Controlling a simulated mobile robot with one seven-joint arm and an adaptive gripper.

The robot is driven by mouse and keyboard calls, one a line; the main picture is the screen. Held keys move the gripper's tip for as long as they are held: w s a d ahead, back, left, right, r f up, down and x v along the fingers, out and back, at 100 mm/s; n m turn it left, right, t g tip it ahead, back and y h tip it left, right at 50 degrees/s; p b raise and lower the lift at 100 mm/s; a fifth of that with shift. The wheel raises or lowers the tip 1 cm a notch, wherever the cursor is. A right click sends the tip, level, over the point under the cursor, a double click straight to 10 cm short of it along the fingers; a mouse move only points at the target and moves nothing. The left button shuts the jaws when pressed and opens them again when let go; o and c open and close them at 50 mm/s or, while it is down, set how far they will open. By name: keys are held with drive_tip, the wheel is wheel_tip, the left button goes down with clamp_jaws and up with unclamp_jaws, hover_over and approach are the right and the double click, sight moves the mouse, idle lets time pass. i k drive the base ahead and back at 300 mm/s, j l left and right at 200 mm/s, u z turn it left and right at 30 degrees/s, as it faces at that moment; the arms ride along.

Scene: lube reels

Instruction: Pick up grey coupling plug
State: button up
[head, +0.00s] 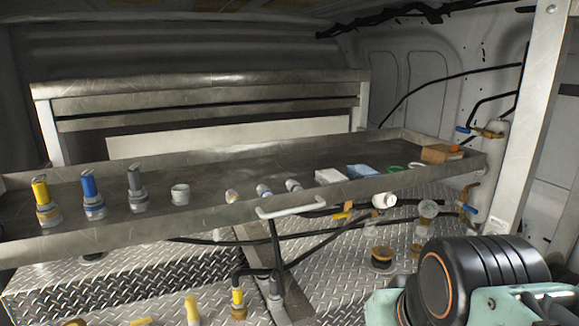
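The grey coupling plug (136,183) stands upright on the left part of the long metal tray (235,218). It has a dark grey body with a slanted top and a paler metal ring at its base. A blue plug (90,188) and a yellow plug (41,193) of like shape stand to its left. Black rounded and mint-green machine parts, which look like mine, fill the lower right corner, far from the plug. No fingertips show clearly there, so I cannot tell whether my gripper is open or shut. Nothing touches the grey plug.
A short pale cylinder (181,194) stands right of the grey plug. Several small fittings, a white box (331,176), a blue box (362,171) and a brown box (441,153) lie further right. A pale handle (291,211) juts from the tray's front. Hoses hang below.

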sight(136, 189)
drive_tip(key=u, duration=0.4)
drive_tip(key=i+j+u, duration=0.1)
drive_tip(key=u, duration=0.75)
drive_tip(key=i+j, duration=0.05)
